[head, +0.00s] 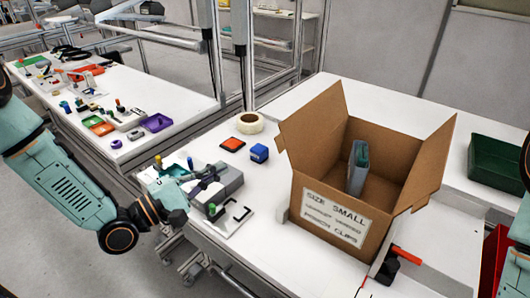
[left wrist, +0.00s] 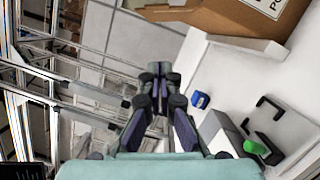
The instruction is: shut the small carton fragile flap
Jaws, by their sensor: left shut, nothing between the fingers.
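The small carton (head: 330,215) stands open on the white table. Its label reads "SIZE SMALL" above smaller lines. Its left flap (head: 312,125) and right flap (head: 430,165) stand up and lean outward. I cannot read any fragile mark on a flap. A grey-blue item (head: 357,167) stands inside. My left gripper (head: 214,174) is shut and empty, left of the carton and apart from it. My right gripper is out of view.
A grey device (head: 228,184) lies close by my left gripper. A tape roll (head: 249,123), orange box (head: 232,144) and blue box (head: 259,153) sit behind it. A red-handled black tool (head: 388,268) lies right of the carton. A green bin (head: 497,162) stands at far right.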

